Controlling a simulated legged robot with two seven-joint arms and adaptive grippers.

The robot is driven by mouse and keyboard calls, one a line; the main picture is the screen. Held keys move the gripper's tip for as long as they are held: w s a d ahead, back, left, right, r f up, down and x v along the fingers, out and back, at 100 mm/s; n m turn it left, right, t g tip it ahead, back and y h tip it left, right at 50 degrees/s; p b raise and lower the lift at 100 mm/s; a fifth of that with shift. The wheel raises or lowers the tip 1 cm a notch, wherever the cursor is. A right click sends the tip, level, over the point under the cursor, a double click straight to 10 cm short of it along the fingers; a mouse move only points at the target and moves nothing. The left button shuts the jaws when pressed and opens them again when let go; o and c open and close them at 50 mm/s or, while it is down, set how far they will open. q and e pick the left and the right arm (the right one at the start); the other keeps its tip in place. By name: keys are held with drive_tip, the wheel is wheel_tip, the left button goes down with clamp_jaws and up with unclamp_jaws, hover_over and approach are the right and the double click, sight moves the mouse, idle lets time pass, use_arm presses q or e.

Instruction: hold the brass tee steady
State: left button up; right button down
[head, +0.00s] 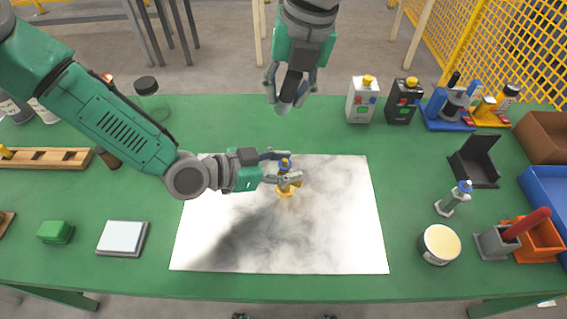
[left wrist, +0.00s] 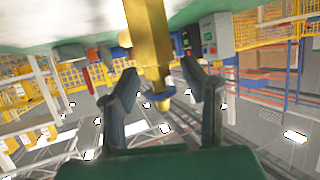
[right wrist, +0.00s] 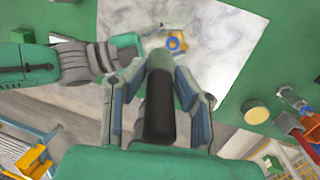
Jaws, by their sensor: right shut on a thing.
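The brass tee (head: 284,188) stands on the pale marbled sheet (head: 330,240), with a blue ring at its top. My left gripper (head: 281,168) reaches in from the left with its fingers on either side of the tee. In the left wrist view the tee (left wrist: 149,45) rises between the spread fingers (left wrist: 166,88), with gaps beside it. My right gripper (head: 291,92) hangs above the back of the sheet. It is shut on a dark cylinder (right wrist: 159,105), which points down towards the tee. The tee also shows in the right wrist view (right wrist: 176,42).
Two button boxes (head: 361,101) (head: 404,102) stand at the back right. A round tin (head: 439,245), a small grey fitting with a blue top (head: 453,199) and an orange bin (head: 540,238) stand on the right. A green block (head: 55,231) and a white-topped pad (head: 122,238) lie at the left.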

sight(283, 111)
use_arm(q)
clamp_jaws()
use_arm(e)
drive_tip(key=shift+a+f, duration=0.15)
drive_tip(key=shift+f, duration=0.1)
use_arm(q)
drive_tip(key=shift+a, duration=0.1)
use_arm(e)
wheel_tip(283, 111, down, 4)
drive_tip(key=shift+w+a+r+m+g+h, duration=0.1)
drive_tip(key=shift+m+g+h, duration=0.2)
drive_tip(key=shift+g+h, duration=0.2)
drive_tip(key=shift+w+a+r+m+g+h, duration=0.1)
drive_tip(key=shift+m+g+h, duration=0.25)
drive_tip(key=shift+g, duration=0.25)
drive_tip(key=shift+s+d+f+g+h, duration=0.1)
drive_tip(key=shift+s+f+g+h, duration=0.1)
drive_tip(key=shift+f+g+h, duration=0.2)
